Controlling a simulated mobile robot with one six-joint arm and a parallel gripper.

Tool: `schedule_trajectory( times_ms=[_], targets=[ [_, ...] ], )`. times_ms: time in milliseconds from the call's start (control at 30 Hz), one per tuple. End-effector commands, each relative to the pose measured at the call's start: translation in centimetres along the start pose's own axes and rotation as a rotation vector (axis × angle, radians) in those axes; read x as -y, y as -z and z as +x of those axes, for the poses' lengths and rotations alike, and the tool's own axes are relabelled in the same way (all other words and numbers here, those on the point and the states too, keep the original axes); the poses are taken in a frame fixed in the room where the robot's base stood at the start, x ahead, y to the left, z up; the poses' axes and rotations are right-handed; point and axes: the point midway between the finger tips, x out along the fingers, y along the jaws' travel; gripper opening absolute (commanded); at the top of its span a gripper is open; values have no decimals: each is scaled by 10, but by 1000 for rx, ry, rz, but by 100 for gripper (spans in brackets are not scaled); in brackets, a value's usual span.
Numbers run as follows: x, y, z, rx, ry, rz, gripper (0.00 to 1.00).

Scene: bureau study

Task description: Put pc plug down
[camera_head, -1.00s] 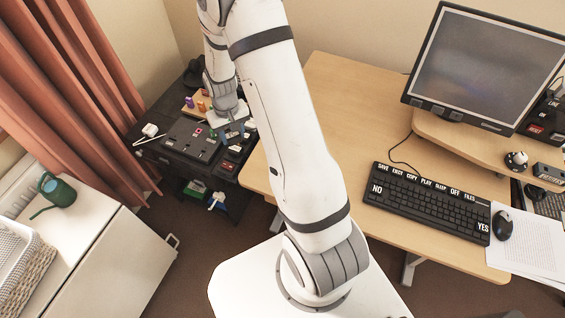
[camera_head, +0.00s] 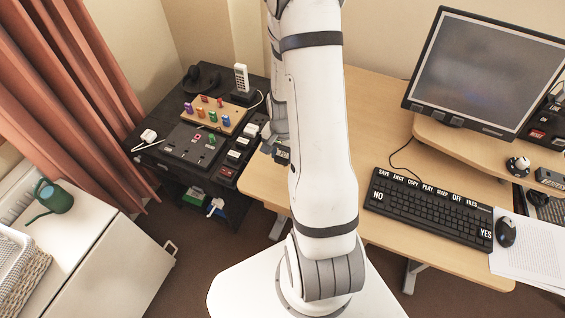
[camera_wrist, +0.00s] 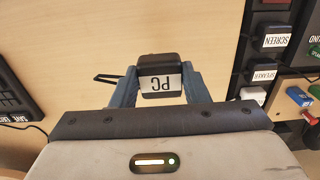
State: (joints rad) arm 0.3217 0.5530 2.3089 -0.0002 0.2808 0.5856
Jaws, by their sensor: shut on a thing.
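The PC plug (camera_wrist: 160,78) is black with a white label reading "PC", upside down in the wrist view. My gripper (camera_wrist: 160,88) is shut on it, with a blue-grey finger on each side. Light wooden desk top shows around and behind the plug in that view. In the head view my gripper (camera_head: 278,150) is at the left part of the wooden desk (camera_head: 262,185), mostly hidden by my arm. Whether the plug touches the desk I cannot tell.
A black side table holds a power strip (camera_head: 232,158) with labelled plugs, a board of coloured pegs (camera_head: 222,117), a phone (camera_head: 241,82) and a white plug (camera_head: 149,136). The keyboard (camera_head: 425,208) and monitor (camera_head: 480,70) are at right. Bare desk lies between.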

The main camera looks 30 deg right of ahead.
Motion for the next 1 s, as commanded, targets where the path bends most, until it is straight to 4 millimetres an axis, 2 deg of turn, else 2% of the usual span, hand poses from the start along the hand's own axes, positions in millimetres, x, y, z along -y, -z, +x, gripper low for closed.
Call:
schedule_trajectory(
  times_ms=[400,833,867,1000],
  targets=[
    [0,0,42,1,0,-1,21],
    [0,1,50,-1,1,0,21],
    [0,1,50,-1,1,0,42],
    [0,1,48,-1,1,0,53]
  ],
)
